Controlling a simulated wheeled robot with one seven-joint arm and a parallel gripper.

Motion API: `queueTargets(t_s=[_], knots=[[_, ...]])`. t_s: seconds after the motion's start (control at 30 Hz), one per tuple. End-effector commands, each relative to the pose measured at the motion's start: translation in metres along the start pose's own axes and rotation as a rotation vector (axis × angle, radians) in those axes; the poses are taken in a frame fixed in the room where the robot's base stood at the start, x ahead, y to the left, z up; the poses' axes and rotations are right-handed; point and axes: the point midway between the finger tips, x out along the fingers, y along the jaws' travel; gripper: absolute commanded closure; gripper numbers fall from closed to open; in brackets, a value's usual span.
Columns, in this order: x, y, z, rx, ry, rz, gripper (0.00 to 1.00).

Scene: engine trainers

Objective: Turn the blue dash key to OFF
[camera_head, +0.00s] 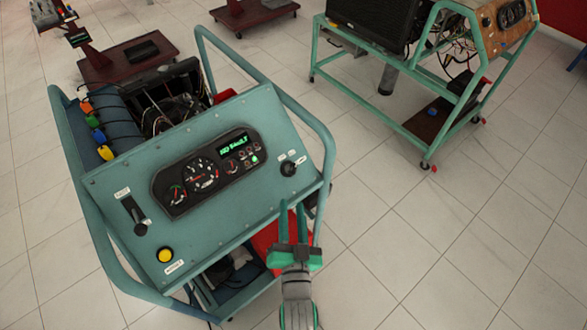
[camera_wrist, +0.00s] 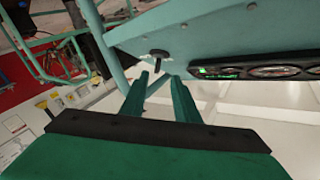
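The dash key (camera_head: 289,168) is a small dark knob at the right end of the blue-green dash panel (camera_head: 225,120), beside a small white label. It looks black rather than blue. In the wrist view the key (camera_wrist: 158,54) sticks out of the panel just beyond the fingertips. My gripper (camera_head: 291,207) is below the key in the head view, with its fingers pointing up toward it. In the wrist view my gripper (camera_wrist: 158,76) is open, with an empty gap between two green fingers roughly in line with the key. No contact shows. The label by the key is unreadable.
The gauge cluster (camera_head: 205,172) shows a green "NO FAULT" readout. A black lever (camera_head: 133,212) and a yellow button (camera_head: 165,255) are at the panel's left. The trainer's tube frame (camera_head: 318,128) curves close to the key's right. Tiled floor is clear at the lower right.

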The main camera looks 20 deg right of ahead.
Motion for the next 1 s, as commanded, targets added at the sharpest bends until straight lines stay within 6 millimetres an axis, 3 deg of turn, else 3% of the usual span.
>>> queueTargets(t_s=[0.2, 0.37, 1.0], knots=[[0.022, 0.003, -0.014, 0.039, 0.025, 0.009, 0.72], [0.034, 0.004, -0.015, 0.041, 0.027, 0.009, 0.72], [0.119, 0.004, -0.017, 0.040, 0.026, 0.009, 0.72]])
